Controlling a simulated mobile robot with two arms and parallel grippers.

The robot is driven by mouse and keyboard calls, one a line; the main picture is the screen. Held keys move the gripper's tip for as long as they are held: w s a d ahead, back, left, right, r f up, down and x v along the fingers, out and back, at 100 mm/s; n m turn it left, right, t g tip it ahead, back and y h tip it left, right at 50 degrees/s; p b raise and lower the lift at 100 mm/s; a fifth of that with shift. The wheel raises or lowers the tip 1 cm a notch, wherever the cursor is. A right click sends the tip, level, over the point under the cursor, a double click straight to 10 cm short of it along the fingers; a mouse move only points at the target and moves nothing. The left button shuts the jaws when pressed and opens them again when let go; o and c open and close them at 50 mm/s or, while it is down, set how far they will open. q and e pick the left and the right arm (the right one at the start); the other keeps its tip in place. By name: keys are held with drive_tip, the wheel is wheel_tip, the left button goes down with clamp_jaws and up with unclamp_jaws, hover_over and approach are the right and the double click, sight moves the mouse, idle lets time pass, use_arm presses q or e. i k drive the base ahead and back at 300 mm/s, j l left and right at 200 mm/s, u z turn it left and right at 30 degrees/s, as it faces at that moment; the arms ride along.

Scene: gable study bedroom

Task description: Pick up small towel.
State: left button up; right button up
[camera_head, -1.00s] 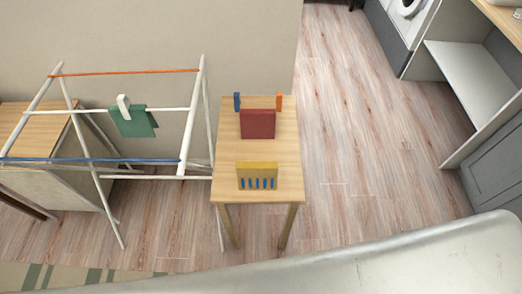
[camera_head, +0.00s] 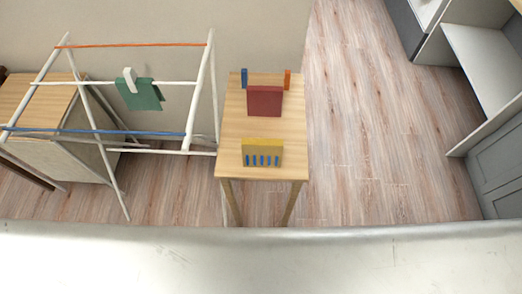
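A small green towel (camera_head: 138,96) hangs on the white middle bar of a drying rack (camera_head: 205,95), held by a white clothes peg (camera_head: 130,79). A dark red folded cloth-like block (camera_head: 264,101) stands on the narrow wooden table (camera_head: 261,127) to the right of the rack; I cannot tell whether it is a towel. Neither of my grippers is in view.
A yellow holder with blue pegs (camera_head: 262,152) stands at the table's near end. Blue (camera_head: 244,78) and orange (camera_head: 287,79) upright pieces stand at its far end. A wooden cabinet (camera_head: 60,150) is behind the rack. Open floor (camera_head: 365,130) lies right of the table.

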sight(256, 152)
drive_tip(key=k+j, duration=0.1)
drive_tip(key=j, duration=0.35)
drive_tip(key=j+z, duration=0.1)
drive_tip(key=j, duration=0.3)
drive_tip(key=k+j, duration=0.15)
drive_tip(key=j, duration=0.3)
drive_tip(key=k+j+z, duration=0.15)
drive_tip(key=j, duration=0.3)
drive_tip(key=i, duration=0.05)
